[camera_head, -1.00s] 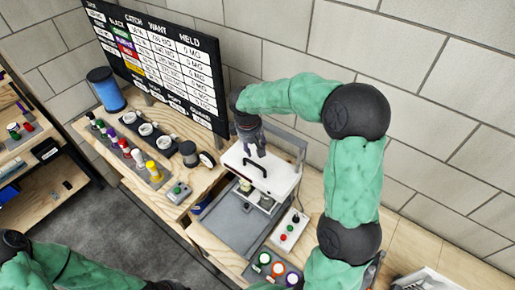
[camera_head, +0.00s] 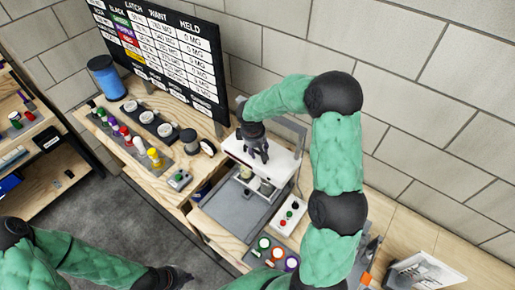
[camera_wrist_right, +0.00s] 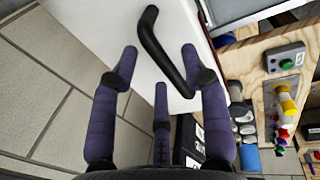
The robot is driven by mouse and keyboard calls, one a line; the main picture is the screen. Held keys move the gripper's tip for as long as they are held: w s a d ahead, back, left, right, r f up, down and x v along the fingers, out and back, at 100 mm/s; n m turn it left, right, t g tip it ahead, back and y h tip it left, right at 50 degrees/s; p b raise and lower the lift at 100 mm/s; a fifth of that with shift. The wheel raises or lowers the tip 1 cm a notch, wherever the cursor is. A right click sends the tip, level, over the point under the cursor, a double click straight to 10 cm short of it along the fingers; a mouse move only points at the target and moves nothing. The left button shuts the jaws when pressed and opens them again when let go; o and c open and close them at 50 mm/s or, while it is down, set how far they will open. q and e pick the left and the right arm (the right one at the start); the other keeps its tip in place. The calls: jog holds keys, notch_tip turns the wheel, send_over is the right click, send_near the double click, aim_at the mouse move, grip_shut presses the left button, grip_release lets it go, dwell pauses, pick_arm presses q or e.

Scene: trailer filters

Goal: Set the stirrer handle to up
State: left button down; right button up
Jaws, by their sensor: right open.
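The black stirrer handle (camera_wrist_right: 163,50) is a bent bar on the white top (camera_head: 279,166) of the stirrer unit. In the right wrist view it runs from the upper middle down to the right, between the fingertips. My right gripper (camera_head: 260,157) is open over the white top, its purple-grey fingers (camera_wrist_right: 160,62) spread around the handle without visibly closing on it. In the head view the gripper hides most of the handle. My left gripper (camera_head: 175,277) is low at the bottom left, away from the stirrer; its fingers are too unclear to read.
A box with red, green and black buttons (camera_head: 290,215) stands right of the stirrer's grey tray (camera_head: 232,207). Coloured jars (camera_head: 154,157) stand on the wooden bench at left. A written board (camera_head: 165,60) stands behind it. A tiled wall rises behind the stirrer.

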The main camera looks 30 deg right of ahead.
grip_shut()
notch_tip(320, 180, up, 12)
jog(key=p, duration=0.4)
jog(key=shift+w, duration=0.15)
jog(key=shift+d, duration=0.1)
grip_release()
